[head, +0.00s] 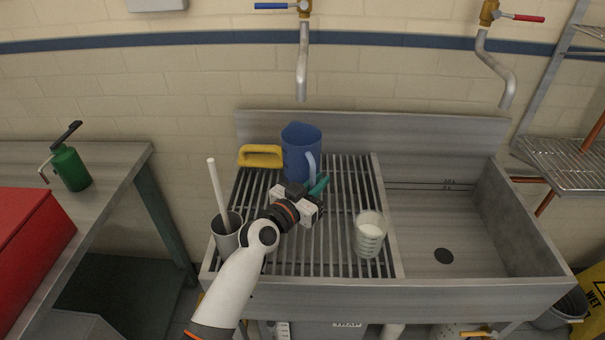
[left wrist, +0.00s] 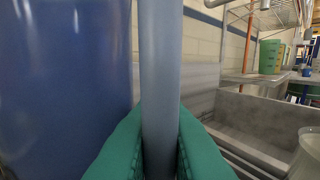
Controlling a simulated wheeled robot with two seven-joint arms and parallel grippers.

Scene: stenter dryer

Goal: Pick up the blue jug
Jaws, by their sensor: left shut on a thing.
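The blue jug (head: 300,148) stands upright on the slatted drainboard at the back of the sink unit, with its lighter blue handle (head: 311,166) toward me. My left gripper (head: 318,184) is at the lower part of this handle. In the left wrist view, the green fingers of my left gripper (left wrist: 160,150) are shut on the handle (left wrist: 160,70), one on each side. The jug's dark blue body (left wrist: 65,80) fills the left of that view. My right gripper is not in view.
A yellow-handled item (head: 260,155) lies left of the jug. A metal cup (head: 227,240) with a white rod stands front left, and a glass beaker (head: 369,236) front right on the slats (head: 340,210). The sink basin (head: 450,225) is empty. Taps (head: 302,70) hang above.

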